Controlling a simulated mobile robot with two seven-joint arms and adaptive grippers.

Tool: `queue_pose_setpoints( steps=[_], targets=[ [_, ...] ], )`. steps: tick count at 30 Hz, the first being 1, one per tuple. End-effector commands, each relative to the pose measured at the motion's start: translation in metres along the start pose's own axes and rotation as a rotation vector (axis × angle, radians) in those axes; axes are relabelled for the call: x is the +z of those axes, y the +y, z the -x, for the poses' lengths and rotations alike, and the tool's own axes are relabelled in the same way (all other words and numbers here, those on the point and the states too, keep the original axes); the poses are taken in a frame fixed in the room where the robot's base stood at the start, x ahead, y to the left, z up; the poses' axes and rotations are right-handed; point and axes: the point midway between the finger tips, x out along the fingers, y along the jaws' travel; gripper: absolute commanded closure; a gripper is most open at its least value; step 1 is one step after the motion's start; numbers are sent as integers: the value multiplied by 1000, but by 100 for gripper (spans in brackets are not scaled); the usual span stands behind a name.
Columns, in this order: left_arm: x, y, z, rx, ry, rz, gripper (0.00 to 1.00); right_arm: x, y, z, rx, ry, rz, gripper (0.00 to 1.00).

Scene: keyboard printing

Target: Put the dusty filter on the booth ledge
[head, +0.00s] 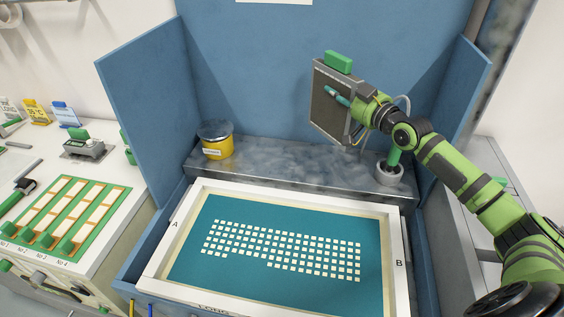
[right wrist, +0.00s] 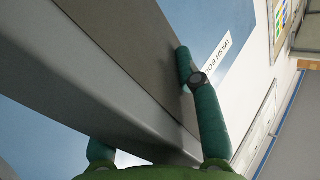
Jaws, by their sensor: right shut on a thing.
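The dusty filter (head: 328,106) is a grey-framed square panel with a brownish face and a green grip on top. It is upright and slightly tilted, in the air above the right half of the booth ledge (head: 290,164), near the blue back wall. My right gripper (head: 337,97) is shut on its frame. In the right wrist view the frame of the filter (right wrist: 110,80) runs between my green fingers (right wrist: 155,130), very close to the camera. The ledge is grey, mottled metal. My left gripper is in neither view.
A yellow jar (head: 218,147) stands on the ledge at left. A green-handled tool stands in a grey cup (head: 389,178) on the ledge at right. The ledge between them looks clear. A white-framed teal screen (head: 197,264) with pale squares lies in front. Blue side panels (head: 150,98) flank the booth.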

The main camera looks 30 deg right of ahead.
Motion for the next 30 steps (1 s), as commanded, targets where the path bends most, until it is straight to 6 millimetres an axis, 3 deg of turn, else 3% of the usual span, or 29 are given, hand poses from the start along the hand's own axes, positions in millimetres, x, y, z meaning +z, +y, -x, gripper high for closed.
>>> queue_pose_setpoints(
  steps=[3,6,10,18,25,30],
  targets=[
    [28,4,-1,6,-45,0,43,6,-3,-4,1,5,-1,100],
    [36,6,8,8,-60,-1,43,12,-13,-16,-1,6,-7,100],
    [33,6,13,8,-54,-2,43,30,-34,-39,-3,6,-10,100],
    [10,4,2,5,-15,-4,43,68,-68,-80,0,5,-3,100],
    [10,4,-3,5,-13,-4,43,78,-76,-89,0,4,1,100],
    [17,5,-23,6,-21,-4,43,102,-76,-89,0,2,1,100]
  ],
)
